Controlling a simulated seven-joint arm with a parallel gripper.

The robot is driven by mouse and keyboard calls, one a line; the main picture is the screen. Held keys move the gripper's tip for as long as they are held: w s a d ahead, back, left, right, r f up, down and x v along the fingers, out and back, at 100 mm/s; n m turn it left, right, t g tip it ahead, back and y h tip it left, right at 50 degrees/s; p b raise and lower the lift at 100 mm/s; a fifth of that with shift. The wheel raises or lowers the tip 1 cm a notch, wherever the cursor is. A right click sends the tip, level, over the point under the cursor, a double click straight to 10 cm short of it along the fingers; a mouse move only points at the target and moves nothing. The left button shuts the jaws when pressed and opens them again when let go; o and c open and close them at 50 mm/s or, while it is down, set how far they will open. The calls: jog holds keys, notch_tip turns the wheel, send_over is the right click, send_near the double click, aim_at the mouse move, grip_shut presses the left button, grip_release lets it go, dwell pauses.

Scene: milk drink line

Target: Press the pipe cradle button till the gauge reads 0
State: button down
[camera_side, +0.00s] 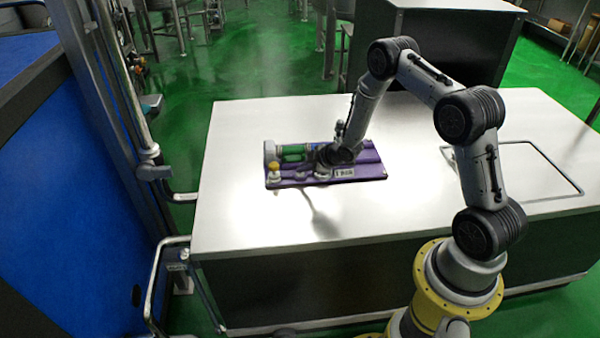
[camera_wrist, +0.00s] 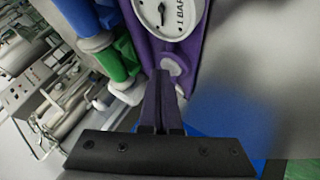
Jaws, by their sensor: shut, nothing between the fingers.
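The purple pipe cradle (camera_side: 362,172) lies on the white table. It fills the top of the wrist view (camera_wrist: 190,50), with green and blue pipe parts along it. The round white gauge (camera_wrist: 170,14), marked 1 BAR, is partly cut off by the top edge; its exact reading is unclear. A pale round part (camera_wrist: 172,66), possibly the button, sits on the purple plate just beyond my fingertips. In the side view a yellow-topped knob (camera_side: 274,168) stands at the cradle's left end. My gripper (camera_wrist: 160,78) is shut and empty over the cradle; whether it touches anything is unclear.
The white table (camera_side: 240,215) is clear around the cradle. A thin rectangular outline (camera_side: 535,150) marks the tabletop at the right. A metal rail (camera_side: 155,280) and a blue-sided unit (camera_side: 60,210) stand left of the table. A dark cabinet (camera_side: 440,40) stands behind it.

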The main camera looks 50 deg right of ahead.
aim_at(303, 174)
jog(key=shift+r, duration=0.9)
jog(key=shift+r, duration=2.5)
